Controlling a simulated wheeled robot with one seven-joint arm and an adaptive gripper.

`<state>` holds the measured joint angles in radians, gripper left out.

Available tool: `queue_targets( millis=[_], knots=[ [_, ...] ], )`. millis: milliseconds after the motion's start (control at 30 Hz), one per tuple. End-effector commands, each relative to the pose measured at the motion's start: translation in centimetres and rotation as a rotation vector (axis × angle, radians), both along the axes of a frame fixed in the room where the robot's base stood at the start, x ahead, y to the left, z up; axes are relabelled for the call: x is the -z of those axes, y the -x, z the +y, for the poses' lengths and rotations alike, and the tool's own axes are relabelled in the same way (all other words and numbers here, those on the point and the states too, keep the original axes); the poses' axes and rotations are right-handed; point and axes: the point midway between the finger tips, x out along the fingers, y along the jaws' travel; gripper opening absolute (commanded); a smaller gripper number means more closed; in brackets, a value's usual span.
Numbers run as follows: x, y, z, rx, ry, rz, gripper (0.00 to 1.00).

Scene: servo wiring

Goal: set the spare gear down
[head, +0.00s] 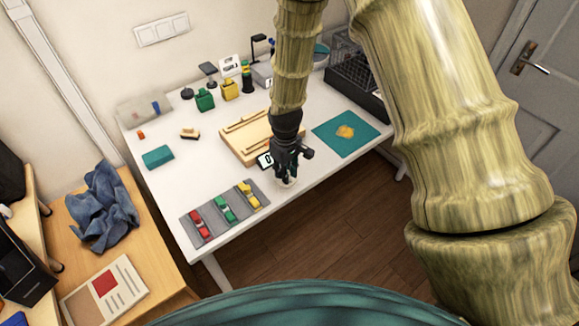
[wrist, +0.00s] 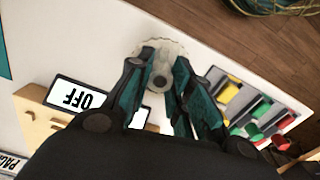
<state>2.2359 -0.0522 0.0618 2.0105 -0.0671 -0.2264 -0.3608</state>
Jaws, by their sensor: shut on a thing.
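The spare gear (wrist: 172,49) is a pale, whitish toothed disc with a grey hub. My gripper (wrist: 160,82) is shut on its hub, with a teal-lined finger on each side. In the head view my gripper (head: 288,178) points down over the front part of the white table, and the gear (head: 288,184) shows only as a small pale patch at the fingertips. I cannot tell whether the gear touches the table or hangs just above it.
A grey tray (head: 184,219) with red, green and yellow parts lies left of the gripper. A wooden board (head: 240,157) with an OFF sign (wrist: 82,97) stands behind. A teal mat (head: 323,142) lies to the right. The table's front edge is close to the gear.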

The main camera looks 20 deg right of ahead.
Motion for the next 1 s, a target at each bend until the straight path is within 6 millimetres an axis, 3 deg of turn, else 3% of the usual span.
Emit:
queue_targets(
  millis=[233, 467, 800, 1000],
  knots=[
    [0.2, -2.6, -1.9, 0.003, 0.0, 0.0, 0.01],
    [0.8, -2.8, -2.0, 0.002, 0.0, 0.001, 0.01],
    [3.5, -2.8, -2.0, 0.002, 0.0, 0.0, 0.01],
    [3.9, -2.8, -2.0, 0.002, 0.0, -0.001, 0.01]
  ],
)
